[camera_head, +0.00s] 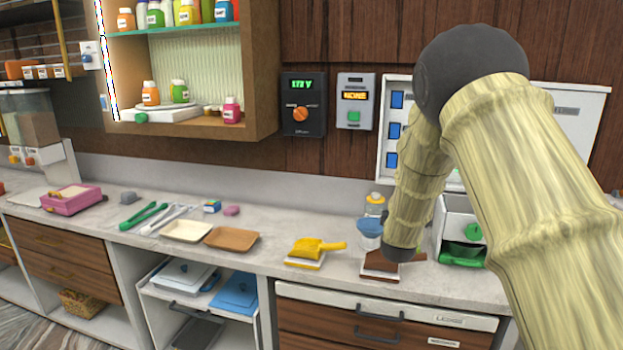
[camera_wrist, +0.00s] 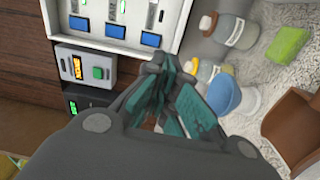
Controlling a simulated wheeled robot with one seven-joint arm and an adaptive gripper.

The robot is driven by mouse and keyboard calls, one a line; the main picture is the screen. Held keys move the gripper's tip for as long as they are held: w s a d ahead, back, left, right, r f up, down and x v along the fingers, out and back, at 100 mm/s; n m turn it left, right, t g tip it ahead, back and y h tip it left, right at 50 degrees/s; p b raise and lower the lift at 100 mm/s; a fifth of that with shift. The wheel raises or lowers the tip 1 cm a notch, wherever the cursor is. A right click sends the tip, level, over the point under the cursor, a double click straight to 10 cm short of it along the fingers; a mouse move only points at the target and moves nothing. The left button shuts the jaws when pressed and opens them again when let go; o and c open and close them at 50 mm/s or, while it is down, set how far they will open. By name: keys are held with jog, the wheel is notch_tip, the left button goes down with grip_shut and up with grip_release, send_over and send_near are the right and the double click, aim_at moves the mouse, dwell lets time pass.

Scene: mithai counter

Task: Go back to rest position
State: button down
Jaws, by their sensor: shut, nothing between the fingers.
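My arm (camera_head: 520,170) rises from the lower right of the head view, bends at a dark joint and comes down over the right part of the counter. My gripper (camera_wrist: 161,68) shows in the wrist view with its teal-padded fingers together and nothing between them. In the head view I cannot make out its fingers behind the arm. The wrist view shows it in front of the wall panel with blue switches (camera_wrist: 115,22), apart from the bottles and the blue-topped cup (camera_wrist: 226,95).
The counter (camera_head: 335,268) holds a yellow scoop (camera_head: 308,248), a brown scoop (camera_head: 381,265), a cream tray (camera_head: 188,231), a brown tray (camera_head: 231,239), green tongs (camera_head: 143,216) and a pink box (camera_head: 71,199). A wall cabinet (camera_head: 262,70) with bottles hangs above.

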jog(key=s+f+m+g+y, duration=0.1)
jog(key=s+f+m+g, duration=0.15)
jog(key=s+f, duration=0.85)
jog(key=s+f+m+g+y, duration=0.1)
jog(key=s+f+m+g, duration=0.15)
jog(key=s+f, duration=0.9)
jog(key=s+f+m+g+y, duration=0.15)
jog(key=s+f+g, duration=0.35)
jog(key=f, duration=1.1)
jog(key=s+a+f+m+g, duration=0.1)
jog(key=s+f+m+g, duration=0.1)
jog(key=s, duration=1.1)
jog(key=s+a+f+m+g+y, duration=0.1)
jog(key=s+f+m+g, duration=0.2)
jog(key=s, duration=1)
jog(key=s+a+f+m+g, duration=0.1)
jog(key=s+f, duration=0.5)
jog(key=s, duration=0.7)
jog(key=shift+s+a+f+m+g, duration=0.2)
jog(key=shift+a+m+g, duration=0.1)
jog(key=shift+m+g, duration=0.65)
jog(key=shift+w+a, duration=0.1)
